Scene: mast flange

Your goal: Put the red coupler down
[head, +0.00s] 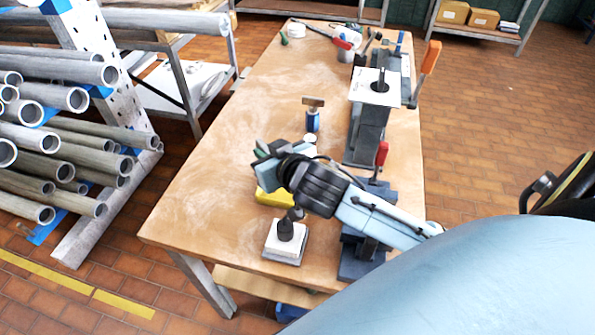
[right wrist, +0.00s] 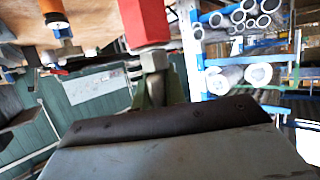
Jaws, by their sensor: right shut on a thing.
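The red coupler (right wrist: 146,22) shows in the right wrist view as a red block with a grey end below it, at my right gripper's jaws. My right gripper (head: 268,164) is shut on it above the near half of the workbench (head: 215,165). In the head view the coupler is hidden behind the gripper. A yellow block (head: 270,198) shows just below the gripper; I cannot tell the gap between them. My left gripper is not in view.
A white square plate with a dark post (head: 284,240) stands nearer. A blue cylinder with a T-shaped top (head: 312,120) stands beyond. Clamp fixtures with a red handle (head: 382,153) line the right side. The bench's left half is clear. Pipes (head: 70,150) fill a rack at left.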

